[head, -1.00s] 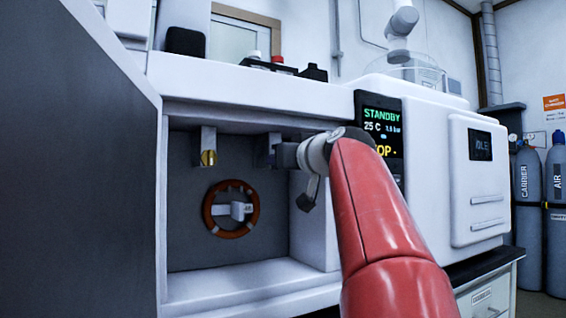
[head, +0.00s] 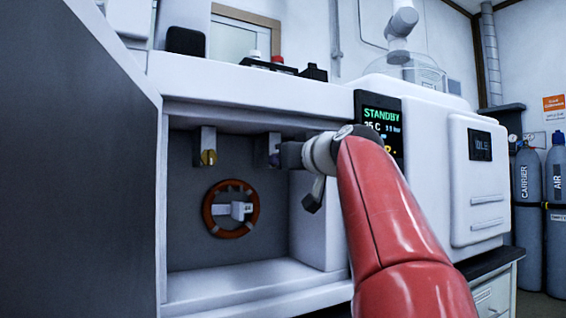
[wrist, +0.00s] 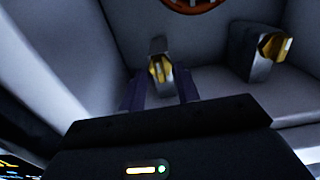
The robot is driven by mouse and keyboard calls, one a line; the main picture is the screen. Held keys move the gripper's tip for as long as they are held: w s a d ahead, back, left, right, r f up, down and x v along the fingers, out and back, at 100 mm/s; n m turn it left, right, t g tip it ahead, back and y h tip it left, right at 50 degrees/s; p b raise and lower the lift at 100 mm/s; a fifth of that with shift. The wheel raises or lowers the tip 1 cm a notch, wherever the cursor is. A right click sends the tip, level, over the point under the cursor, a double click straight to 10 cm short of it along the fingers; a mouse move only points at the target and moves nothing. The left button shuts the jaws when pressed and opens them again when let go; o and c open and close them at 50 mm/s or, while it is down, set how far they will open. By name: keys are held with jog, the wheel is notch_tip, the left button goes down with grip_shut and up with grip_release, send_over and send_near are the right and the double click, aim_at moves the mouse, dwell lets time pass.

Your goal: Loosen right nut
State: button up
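Two brass nuts sit on grey blocks in the open bay of a white instrument. The left nut (head: 208,157) shows clearly in the head view, and on the right in the wrist view (wrist: 274,46). The right nut (wrist: 160,68) shows left of centre in the wrist view; in the head view my gripper (head: 276,158) covers most of its place. In the wrist view my gripper (wrist: 159,88) has its two dark fingers apart, pointing at the right nut, which appears between or just beyond the tips. I see no clear contact.
An orange ring (head: 208,215) with a white label hangs on the bay's back wall below the nuts. The bay's right side wall (head: 318,225) stands close to my wrist. A display panel (head: 380,115) is partly behind my arm.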

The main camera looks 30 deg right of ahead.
jog(key=s, duration=0.6)
jog(key=shift+s, duration=0.15)
jog(key=shift+f, duration=0.15)
jog(key=s+a+f+g+y+p, duration=0.1)
jog(key=s+a+f+g+p, duration=0.2)
jog(key=f, duration=0.4)
jog(key=s+a+f+m+g+p, duration=0.1)
jog(key=a+f+g, duration=0.1)
jog(key=a+f, duration=0.45)
jog(key=s+a+f+g+y+p, duration=0.1)
jog(key=s+a+f+g+p, duration=0.15)
jog(key=f, duration=0.55)
jog(key=s+a+f+g+h+p, duration=0.1)
jog(key=s+a+f+g, duration=0.1)
jog(key=s+f, duration=0.4)
jog(key=s+a+f+g+h+p, duration=0.1)
jog(key=s+f, duration=0.5)
jog(key=f, duration=0.6)
jog(key=shift+s+a+g+h+p, duration=0.2)
jog(key=shift+a+g+h+p, duration=0.15)
jog(key=shift+g+p, duration=0.45)
